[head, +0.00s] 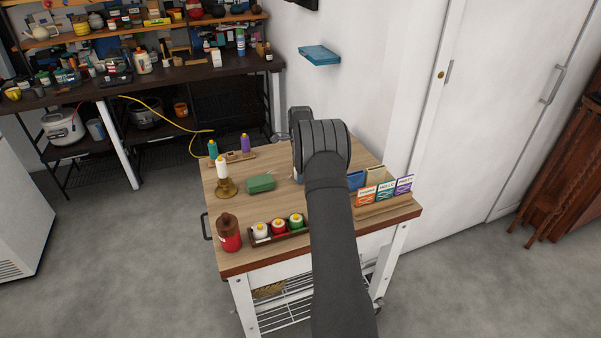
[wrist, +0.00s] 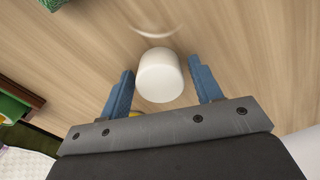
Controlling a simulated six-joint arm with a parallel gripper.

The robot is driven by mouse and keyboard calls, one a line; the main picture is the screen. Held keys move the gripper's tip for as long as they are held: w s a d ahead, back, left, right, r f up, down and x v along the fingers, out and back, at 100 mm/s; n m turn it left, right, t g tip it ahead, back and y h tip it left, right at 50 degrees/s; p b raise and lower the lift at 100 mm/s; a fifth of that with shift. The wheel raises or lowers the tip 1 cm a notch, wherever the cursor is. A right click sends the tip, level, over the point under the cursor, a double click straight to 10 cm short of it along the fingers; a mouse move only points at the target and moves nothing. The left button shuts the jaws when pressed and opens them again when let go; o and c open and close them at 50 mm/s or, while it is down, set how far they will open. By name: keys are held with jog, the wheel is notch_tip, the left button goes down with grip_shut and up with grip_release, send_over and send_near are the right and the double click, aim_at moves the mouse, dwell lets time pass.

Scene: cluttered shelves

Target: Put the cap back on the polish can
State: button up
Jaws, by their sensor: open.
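In the wrist view, a plain white cylinder (wrist: 160,78) stands out from the wooden tabletop, between the two blue fingers of my gripper (wrist: 161,66). I cannot tell whether it is the cap or part of the polish can. The gripper is open, with a gap on each side of the cylinder. A small yellow bit (wrist: 135,114) shows beside the gripper's bar. In the head view, my own arm hides the cylinder and most of the gripper. No polish can is clearly identifiable there.
A blue wall shelf (head: 319,56) is behind.

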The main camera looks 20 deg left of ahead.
jog(key=c, duration=0.8)
jog(key=shift+r, duration=2.5)
jog(key=shift+c, duration=0.3)
jog(key=shift+o, duration=0.9)
jog(key=shift+s, duration=0.1)
jog(key=shift+c, duration=0.7)
